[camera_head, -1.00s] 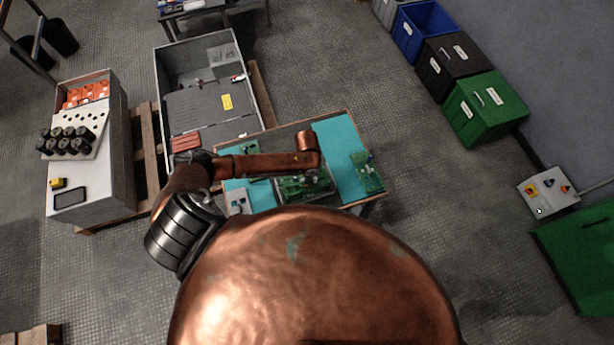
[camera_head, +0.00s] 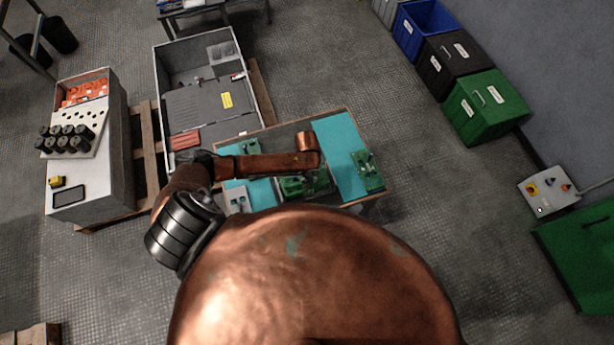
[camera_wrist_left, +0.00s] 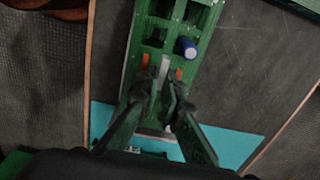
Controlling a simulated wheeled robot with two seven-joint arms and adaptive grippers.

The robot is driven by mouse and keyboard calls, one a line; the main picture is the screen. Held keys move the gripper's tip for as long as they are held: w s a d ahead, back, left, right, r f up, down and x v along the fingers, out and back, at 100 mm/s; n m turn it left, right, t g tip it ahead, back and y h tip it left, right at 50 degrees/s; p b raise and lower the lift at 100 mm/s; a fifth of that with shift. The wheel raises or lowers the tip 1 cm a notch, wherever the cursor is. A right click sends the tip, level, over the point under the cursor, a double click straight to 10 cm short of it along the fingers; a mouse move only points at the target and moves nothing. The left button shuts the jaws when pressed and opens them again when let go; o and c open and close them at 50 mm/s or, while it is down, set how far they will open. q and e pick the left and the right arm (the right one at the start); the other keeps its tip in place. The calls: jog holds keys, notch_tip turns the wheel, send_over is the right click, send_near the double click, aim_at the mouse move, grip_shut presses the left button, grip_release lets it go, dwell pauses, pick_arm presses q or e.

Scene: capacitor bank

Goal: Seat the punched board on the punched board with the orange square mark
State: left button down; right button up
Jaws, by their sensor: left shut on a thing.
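My left arm reaches over the table from the left in the head view. Its gripper (camera_wrist_left: 165,98) shows in the wrist view with its dark fingertips close together, shut around part of a green punched board (camera_wrist_left: 178,50). That board carries a blue cylinder, and a pale grey bar and orange patches show just beyond the fingertips. In the head view green board parts (camera_head: 292,187) lie below my forearm, at the table's middle. The arm and my body partly hide them. I cannot tell whether the held board touches a board below. My right gripper is not in view.
The table has a teal mat (camera_head: 335,150). Another green board (camera_head: 367,172) lies on its right side and a smaller one (camera_head: 250,147) at its back left. A grey open cabinet (camera_head: 200,97) lies beyond the table. Bins stand far right.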

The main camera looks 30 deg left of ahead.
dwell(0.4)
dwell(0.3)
pick_arm(q)
jog(key=shift+f, duration=0.1)
jog(key=c, duration=2)
grip_release()
notch_tip(320, 180, up, 12)
jog(key=shift+r, duration=0.1)
jog(key=shift+d, duration=0.1)
